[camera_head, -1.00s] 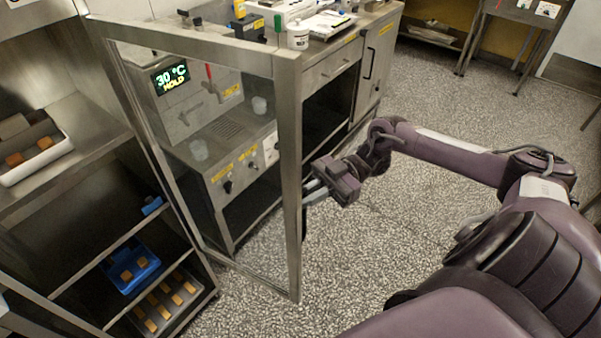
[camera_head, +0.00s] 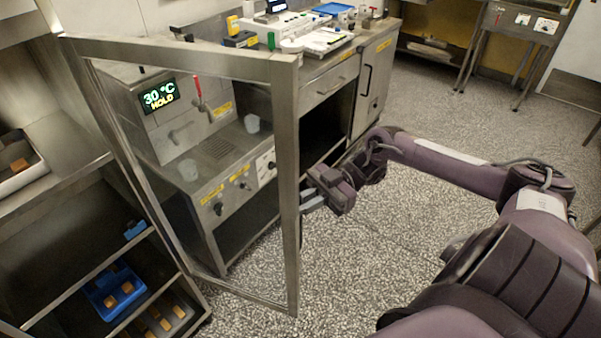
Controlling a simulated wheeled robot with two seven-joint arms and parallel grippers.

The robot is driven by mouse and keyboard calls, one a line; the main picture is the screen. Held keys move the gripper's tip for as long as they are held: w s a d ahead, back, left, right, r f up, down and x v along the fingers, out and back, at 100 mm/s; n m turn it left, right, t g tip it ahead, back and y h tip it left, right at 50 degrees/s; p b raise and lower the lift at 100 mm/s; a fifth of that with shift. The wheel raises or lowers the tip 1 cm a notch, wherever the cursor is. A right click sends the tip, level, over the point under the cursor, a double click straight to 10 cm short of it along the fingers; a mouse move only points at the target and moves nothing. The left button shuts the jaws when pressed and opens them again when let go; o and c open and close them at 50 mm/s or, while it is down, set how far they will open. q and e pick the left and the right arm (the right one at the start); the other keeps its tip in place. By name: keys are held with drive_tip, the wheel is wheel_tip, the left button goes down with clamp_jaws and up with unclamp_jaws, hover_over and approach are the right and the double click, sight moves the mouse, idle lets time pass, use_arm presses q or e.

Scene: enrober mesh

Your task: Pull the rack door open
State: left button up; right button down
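The rack door (camera_head: 288,170) is a metal frame with a clear pane. It stands swung well out from the rack (camera_head: 72,318) at the left. My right gripper (camera_head: 308,198) is at the outer upright of the door, about halfway up. Its fingers reach to the far side of the frame edge, where a handle would be hidden. I cannot tell whether the fingers are closed on anything. My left gripper is not in view.
Inside the rack are a blue tray (camera_head: 96,302) and a lower tray with orange-brown pieces (camera_head: 165,325). Behind the door stands a machine with a 30 °C HOLD display (camera_head: 159,95). A counter cabinet (camera_head: 372,85) stands behind. Speckled floor (camera_head: 420,240) is free at the right.

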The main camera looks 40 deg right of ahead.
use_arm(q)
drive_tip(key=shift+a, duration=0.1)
use_arm(e)
drive_tip(key=c, duration=1.6)
unclamp_jaws()
drive_tip(key=shift+w+a, duration=0.1)
drive_tip(key=shift+c, duration=0.2)
